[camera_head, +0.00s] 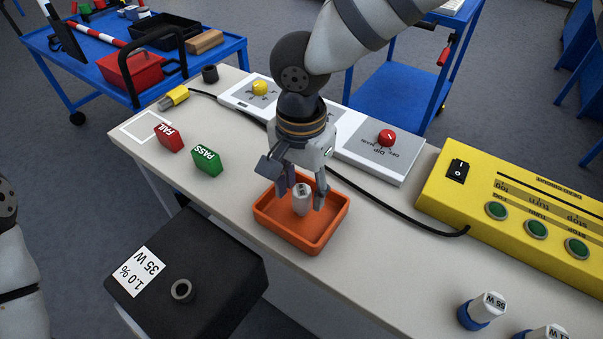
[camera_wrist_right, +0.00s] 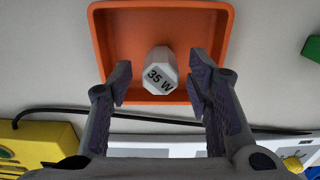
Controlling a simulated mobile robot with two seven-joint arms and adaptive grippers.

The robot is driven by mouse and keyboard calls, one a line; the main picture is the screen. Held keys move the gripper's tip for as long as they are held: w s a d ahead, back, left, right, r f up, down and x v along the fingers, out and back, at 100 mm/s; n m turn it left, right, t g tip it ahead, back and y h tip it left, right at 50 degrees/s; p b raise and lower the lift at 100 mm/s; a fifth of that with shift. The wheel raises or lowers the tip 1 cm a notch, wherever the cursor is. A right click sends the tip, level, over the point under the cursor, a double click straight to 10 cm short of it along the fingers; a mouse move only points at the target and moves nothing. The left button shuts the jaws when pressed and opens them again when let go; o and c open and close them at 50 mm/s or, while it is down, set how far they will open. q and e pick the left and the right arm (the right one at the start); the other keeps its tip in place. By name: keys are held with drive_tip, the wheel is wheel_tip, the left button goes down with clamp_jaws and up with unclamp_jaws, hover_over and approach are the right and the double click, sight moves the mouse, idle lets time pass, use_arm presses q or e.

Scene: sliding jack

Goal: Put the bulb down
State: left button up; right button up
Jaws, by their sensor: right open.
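The bulb (camera_head: 303,198) is a white piece with a faceted top, standing in the orange tray (camera_head: 273,226). In the right wrist view the bulb (camera_wrist_right: 160,70) shows its "35 W" label, and the tray (camera_wrist_right: 165,10) lies around it. My right gripper (camera_head: 302,192) reaches down into the tray from above. Its fingers are open on either side of the bulb, and the wrist view shows gaps between the bulb and both fingertips (camera_wrist_right: 158,90). The bulb's lower part is partly hidden by the tray wall and fingers. My left gripper is out of view.
A black box (camera_head: 190,270) labelled "1.0 % 35 W" with a round socket stands in front. Red FAIL (camera_head: 168,138) and green PASS (camera_head: 207,160) blocks are left of the tray. A yellow panel (camera_head: 520,215) stands right. Two more bulbs (camera_head: 483,310) stand front right. A black cable (camera_head: 400,217) runs behind the tray.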

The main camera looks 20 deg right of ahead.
sight(301, 190)
wheel_tip(301, 190, up, 12)
drive_tip(key=shift+f+p, duration=0.15)
drive_tip(key=shift+p, duration=0.25)
